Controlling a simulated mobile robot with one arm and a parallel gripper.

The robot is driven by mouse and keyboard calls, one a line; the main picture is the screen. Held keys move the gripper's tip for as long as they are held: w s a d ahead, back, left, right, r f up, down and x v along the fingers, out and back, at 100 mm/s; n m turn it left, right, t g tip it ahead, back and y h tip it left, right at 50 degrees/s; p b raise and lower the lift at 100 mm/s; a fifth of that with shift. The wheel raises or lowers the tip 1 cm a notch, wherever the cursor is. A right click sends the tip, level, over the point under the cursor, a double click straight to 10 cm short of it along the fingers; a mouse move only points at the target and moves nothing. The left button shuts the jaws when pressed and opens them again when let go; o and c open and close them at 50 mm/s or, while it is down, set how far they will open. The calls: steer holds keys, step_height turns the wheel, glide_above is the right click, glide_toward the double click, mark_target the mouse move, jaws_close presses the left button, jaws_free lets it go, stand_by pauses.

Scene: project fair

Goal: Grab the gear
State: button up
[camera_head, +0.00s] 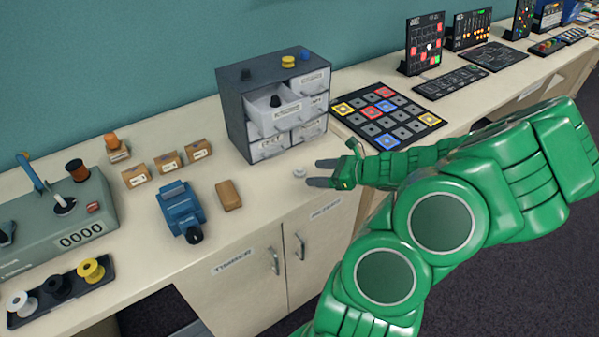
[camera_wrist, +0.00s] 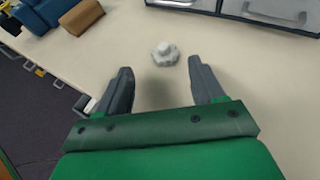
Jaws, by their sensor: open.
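The gear is a small light-grey piece (camera_head: 299,172) lying on the counter just in front of the drawer unit.
A grey drawer unit (camera_head: 233,115) with one drawer open stands behind the gear. A tan block (camera_head: 228,195) and a blue device (camera_head: 180,210) lie to the left. A dark board with coloured squares (camera_head: 425,118) lies to the right. The counter's front edge is close.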

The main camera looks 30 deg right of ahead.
mark_target(301, 169)
steer(key=shift+w+a+f, duration=0.1)
steer(key=shift+w+a, duration=0.15)
steer(key=shift+w, duration=0.4)
steer(key=shift+w+a+f, duration=0.1)
steer(key=shift+w+a, duration=0.15)
steer(key=shift+w, duration=0.4)
steer(key=shift+x, duration=1.25)
steer(key=shift+w, duration=0.1)
steer(key=c, duration=1.1)
